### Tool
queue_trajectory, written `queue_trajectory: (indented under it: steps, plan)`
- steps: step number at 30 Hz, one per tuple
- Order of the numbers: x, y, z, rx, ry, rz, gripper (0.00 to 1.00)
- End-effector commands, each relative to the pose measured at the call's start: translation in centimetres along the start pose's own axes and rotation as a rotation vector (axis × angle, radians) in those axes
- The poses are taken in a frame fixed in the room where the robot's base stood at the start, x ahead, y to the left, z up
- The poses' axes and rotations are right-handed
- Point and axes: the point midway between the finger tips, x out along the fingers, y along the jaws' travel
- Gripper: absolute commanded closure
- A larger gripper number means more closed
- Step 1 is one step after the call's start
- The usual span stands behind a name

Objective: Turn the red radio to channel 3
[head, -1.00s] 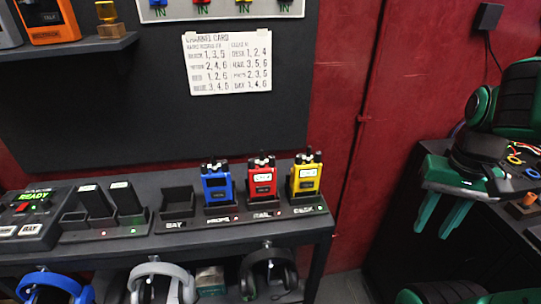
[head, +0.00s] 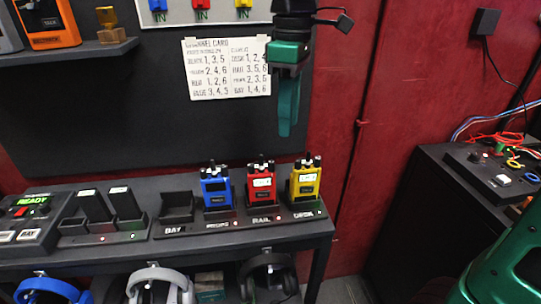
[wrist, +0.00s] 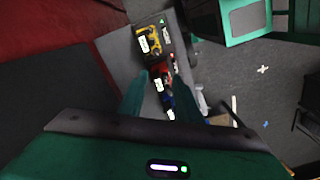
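The red radio (head: 262,184) stands upright in the RAIL slot of the charging dock on the bench. A blue radio (head: 216,187) stands to its left and a yellow radio (head: 305,182) to its right. Each has knobs on top and a small screen, too small to read. In the wrist view the red radio (wrist: 159,74) shows between my fingers, well beyond them. My gripper (head: 286,132) points down above the dock, in front of the wall, and is empty. Its fingers stand apart in the wrist view (wrist: 163,88).
The channel card (head: 228,69) hangs on the dark board; its RED row seems to read 1, 2, 6. An empty BAY slot (head: 177,208) is left of the blue radio. A box with a READY display (head: 32,207) stands far left. Headphones (head: 268,272) hang below the bench.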

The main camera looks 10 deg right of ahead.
Motion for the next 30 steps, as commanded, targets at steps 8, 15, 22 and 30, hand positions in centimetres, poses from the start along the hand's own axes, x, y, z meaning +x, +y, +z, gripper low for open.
queue_trajectory:
  steps: [8,15,22,30]
  plan:
    - [-0.6,-1.6,-3.2,-0.154,-0.004,-0.002,0.69]
    - [3.0,-1.6,-3.0,-0.150,-0.007,-0.004,0.69]
    - [7.0,-1.6,-3.0,-0.148,-0.006,-0.003,0.69]
    - [9.4,-1.5,-3.0,-0.146,-0.004,-0.001,0.69]
